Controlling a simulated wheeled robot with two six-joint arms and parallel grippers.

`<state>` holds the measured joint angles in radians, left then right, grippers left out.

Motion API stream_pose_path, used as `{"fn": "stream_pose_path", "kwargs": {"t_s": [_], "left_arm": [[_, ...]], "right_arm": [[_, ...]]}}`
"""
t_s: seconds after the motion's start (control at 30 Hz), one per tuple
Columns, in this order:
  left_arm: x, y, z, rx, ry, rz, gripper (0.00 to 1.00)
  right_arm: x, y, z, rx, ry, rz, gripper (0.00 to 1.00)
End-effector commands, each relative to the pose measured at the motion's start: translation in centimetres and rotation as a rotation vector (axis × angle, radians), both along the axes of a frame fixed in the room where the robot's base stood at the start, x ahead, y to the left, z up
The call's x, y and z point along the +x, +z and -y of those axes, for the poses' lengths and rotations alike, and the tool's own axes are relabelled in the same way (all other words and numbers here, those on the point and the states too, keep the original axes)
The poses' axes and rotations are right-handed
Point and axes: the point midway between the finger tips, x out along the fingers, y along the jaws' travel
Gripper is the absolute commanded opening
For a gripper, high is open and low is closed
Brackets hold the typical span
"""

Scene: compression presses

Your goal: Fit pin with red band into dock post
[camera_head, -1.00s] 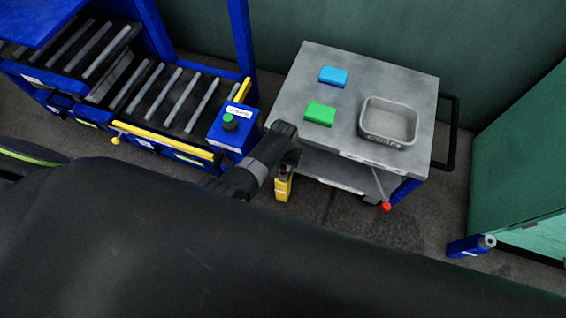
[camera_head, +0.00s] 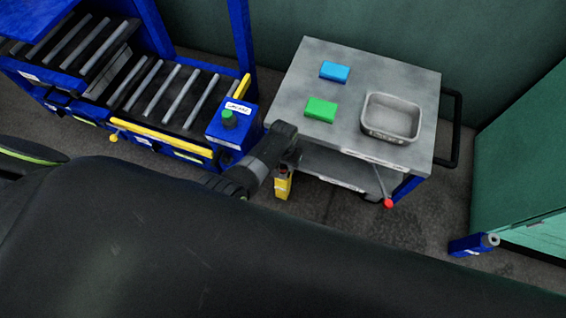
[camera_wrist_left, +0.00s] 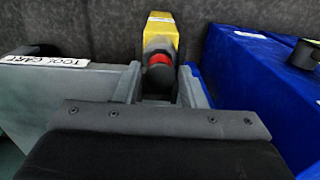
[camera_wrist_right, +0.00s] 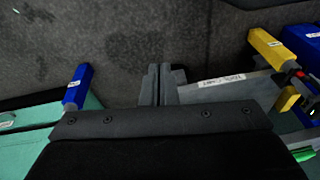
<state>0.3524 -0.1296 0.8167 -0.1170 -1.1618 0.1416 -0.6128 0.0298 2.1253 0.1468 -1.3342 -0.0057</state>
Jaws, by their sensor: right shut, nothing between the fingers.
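The pin with the red band (camera_wrist_left: 158,60) has a dark rounded head and stands upright at the top of a yellow post (camera_wrist_left: 163,28). How deep it sits there I cannot tell. The yellow post also shows in the head view (camera_head: 283,186), beside the tool cart. My left gripper (camera_wrist_left: 160,72) is around the pin, one finger on each side, with narrow gaps that look open; its fingertips are hidden in the head view. My right gripper (camera_wrist_right: 160,72) is shut and empty over bare floor.
The tool cart (camera_head: 300,75) carries a blue block (camera_head: 334,71), a green block (camera_head: 320,109) and a grey bin (camera_head: 391,118). A blue roller press (camera_head: 235,125) stands left of the yellow post. A green cabinet (camera_head: 520,150) is at the right.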

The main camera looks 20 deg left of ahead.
Motion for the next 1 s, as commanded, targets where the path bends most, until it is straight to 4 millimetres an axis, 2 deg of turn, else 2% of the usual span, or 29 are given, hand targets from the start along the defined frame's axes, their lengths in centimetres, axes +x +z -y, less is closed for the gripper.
{"fn": "stream_pose_path", "kwargs": {"t_s": [0.03, 0.1, 0.47, 0.57, 0.73, 1.0], "left_arm": [[0.0, 0.0, 0.0, 0.000, 0.000, 0.000, 0.44], [0.0, 0.0, 0.0, 0.000, 0.000, 0.000, 0.51], [0.0, 0.0, 0.0, 0.000, 0.000, -0.001, 0.51], [0.0, 0.0, 0.0, 0.000, 0.000, -0.001, 0.51], [0.0, 0.0, 0.0, 0.000, 0.000, -0.001, 0.51], [0.0, 4.9, 0.1, -0.001, 0.000, 0.002, 0.51]], "right_arm": [[0.0, 0.0, 0.0, 0.000, 0.000, 0.000, 0.00], [0.0, 0.0, 0.0, 0.000, 0.000, 0.000, 0.00], [0.1, 0.5, -0.1, 0.004, 0.000, 0.011, 0.00], [0.4, 1.4, -0.2, 0.010, 0.002, 0.034, 0.00], [0.9, 4.2, -0.7, 0.033, 0.009, 0.097, 0.00], [-0.3, 1.9, 0.1, -0.008, -0.001, -0.028, 0.00]]}}
